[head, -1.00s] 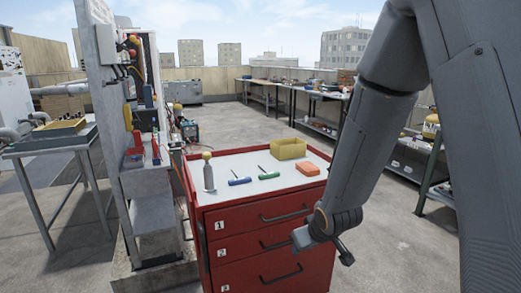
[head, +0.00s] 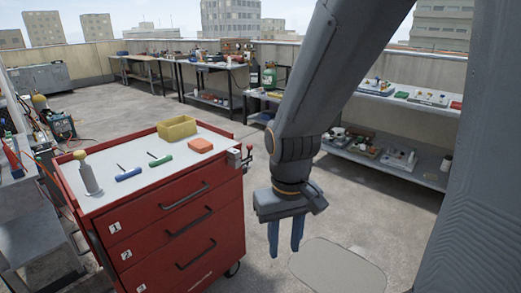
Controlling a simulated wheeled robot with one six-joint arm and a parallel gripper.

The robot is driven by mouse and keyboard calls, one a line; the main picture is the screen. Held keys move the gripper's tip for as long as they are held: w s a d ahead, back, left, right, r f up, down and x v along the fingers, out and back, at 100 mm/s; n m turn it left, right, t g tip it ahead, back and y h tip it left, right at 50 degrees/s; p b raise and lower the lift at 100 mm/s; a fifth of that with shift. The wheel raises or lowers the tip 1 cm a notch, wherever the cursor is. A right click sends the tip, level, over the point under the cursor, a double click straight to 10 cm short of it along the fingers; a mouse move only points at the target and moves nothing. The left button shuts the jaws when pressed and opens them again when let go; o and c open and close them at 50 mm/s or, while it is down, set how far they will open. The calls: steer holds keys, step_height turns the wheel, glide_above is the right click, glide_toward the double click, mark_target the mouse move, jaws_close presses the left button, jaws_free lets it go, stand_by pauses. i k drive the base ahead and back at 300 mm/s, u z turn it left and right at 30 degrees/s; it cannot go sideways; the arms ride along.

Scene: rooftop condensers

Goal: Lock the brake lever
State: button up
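A red drawer cart (head: 180,222) with a white top stands left of centre. A small grey bracket (head: 234,157) sits at its right top corner, with a thin lever with a red end (head: 249,150) beside it; this may be the brake lever, but its exact position is too small to tell. An upright grey handle with a yellow ball (head: 84,172) stands on the cart's left top corner. My gripper (head: 285,236) points down, right of the cart and in front of that lever in the picture. Its two blue-grey fingers are apart and empty.
The cart top holds a yellow bin (head: 177,128), a blue tool (head: 128,174), a green tool (head: 160,160) and an orange block (head: 200,146). Workbenches (head: 385,165) line the wall. A flat grey plate (head: 337,267) lies on otherwise clear floor right of the cart.

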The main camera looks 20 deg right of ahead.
mark_target(250, 147)
steer(key=z, duration=0.15)
steer(key=k, duration=0.65)
steer(key=z, duration=0.75)
steer(key=i, duration=1.85)
steer(key=u, duration=0.75)
